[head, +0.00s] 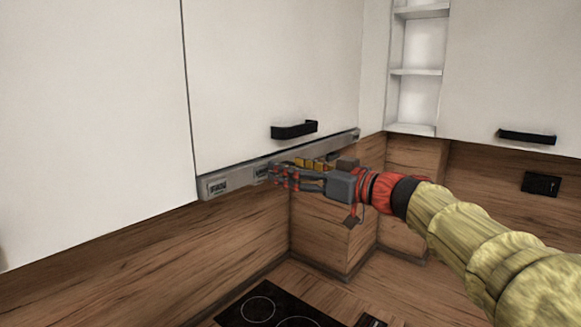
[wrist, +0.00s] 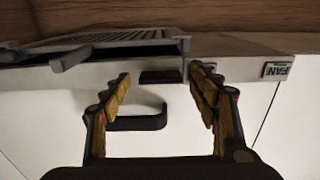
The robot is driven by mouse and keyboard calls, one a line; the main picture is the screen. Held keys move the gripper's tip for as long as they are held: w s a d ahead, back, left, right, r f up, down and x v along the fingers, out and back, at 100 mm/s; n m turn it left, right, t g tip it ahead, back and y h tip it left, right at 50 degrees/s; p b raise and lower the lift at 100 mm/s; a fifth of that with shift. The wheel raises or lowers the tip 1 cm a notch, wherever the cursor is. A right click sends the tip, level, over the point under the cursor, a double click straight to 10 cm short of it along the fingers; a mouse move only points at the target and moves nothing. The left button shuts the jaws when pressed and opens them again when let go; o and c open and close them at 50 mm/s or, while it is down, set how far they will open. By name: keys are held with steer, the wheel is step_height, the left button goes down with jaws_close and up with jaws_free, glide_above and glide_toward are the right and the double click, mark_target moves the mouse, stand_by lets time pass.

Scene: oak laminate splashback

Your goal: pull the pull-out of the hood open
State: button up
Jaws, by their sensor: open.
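The hood shows as a slim grey metal strip (head: 238,178) under the white wall cabinet, with a FAN label near its left end. The wrist view looks inverted: the hood front (wrist: 235,66) runs across the upper part, and a slatted grille (wrist: 120,40) shows beyond it. A small dark grip-like piece (wrist: 163,76) on the front lies between my fingers in that picture. My gripper (head: 280,174) is open in front of the strip. Its spread fingers also show in the wrist view (wrist: 160,80). I cannot tell whether they touch the hood. My gripper hides part of the strip.
A black cabinet handle (head: 294,130) sits just above the hood and also shows in the wrist view (wrist: 138,121). A dark cooktop (head: 275,306) lies below. Wood splashback (head: 235,240) covers the walls. Open shelves (head: 416,72) stand in the corner.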

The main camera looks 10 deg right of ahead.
steer(key=shift+w+a, duration=0.15)
steer(key=shift+c, duration=0.8)
jaws_close()
